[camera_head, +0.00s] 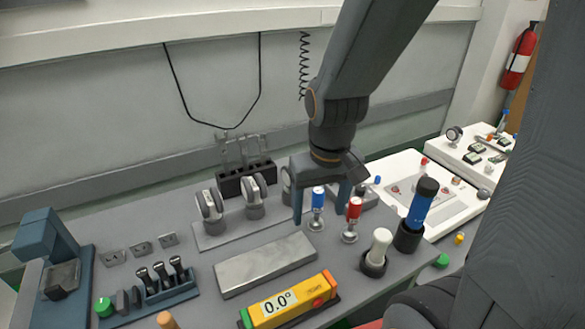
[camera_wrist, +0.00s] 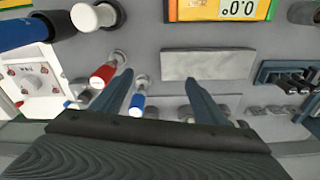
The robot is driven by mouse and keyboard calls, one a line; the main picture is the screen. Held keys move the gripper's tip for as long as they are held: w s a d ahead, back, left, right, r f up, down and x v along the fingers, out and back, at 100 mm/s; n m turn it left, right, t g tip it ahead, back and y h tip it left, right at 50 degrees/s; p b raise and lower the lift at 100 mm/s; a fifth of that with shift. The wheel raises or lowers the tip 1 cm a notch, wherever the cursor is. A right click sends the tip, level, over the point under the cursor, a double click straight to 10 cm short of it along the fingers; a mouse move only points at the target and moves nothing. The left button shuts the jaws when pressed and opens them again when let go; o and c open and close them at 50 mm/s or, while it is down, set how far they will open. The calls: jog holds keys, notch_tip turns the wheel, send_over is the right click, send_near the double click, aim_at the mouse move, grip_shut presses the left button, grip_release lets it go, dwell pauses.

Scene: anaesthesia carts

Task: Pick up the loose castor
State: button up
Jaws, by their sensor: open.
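Grey castors stand upright on a light grey plate (camera_head: 215,235): a left castor (camera_head: 209,206) and a middle castor (camera_head: 254,194). A third castor (camera_head: 287,184) at the right is partly hidden by my gripper. I cannot tell which one is loose. My gripper (camera_head: 320,213) is open and empty, pointing down above the bench, right of the castors. In the wrist view its two fingers (camera_wrist: 157,85) are apart, and grey shapes behind the right finger are too small to tell.
A blue-topped piece (camera_head: 318,196) shows between the fingers, with a red-topped piece (camera_head: 354,208) just right. A white knob (camera_head: 380,245) and a blue cylinder (camera_head: 421,205) stand right.

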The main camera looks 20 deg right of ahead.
jog(key=w+r+p, duration=0.3)
jog(key=w+r, duration=0.2)
jog(key=w, duration=0.1)
jog(key=n+g, duration=0.1)
jog(key=n, duration=0.2)
send_near(286, 179)
jog(key=d+f, duration=0.1)
jog(key=w+d+f, duration=0.1)
jog(key=d, duration=0.1)
jog(key=shift+w+f, duration=0.15)
jog(key=shift+f, duration=0.2)
jog(key=shift+w+f, duration=0.15)
jog(key=shift+w, duration=0.05)
jog(key=shift+f, duration=0.3)
jog(key=shift+a+f+p, duration=0.2)
jog(key=shift+f+p, duration=1.05)
jog(key=shift+f, duration=2.25)
jog(key=c, duration=1.1)
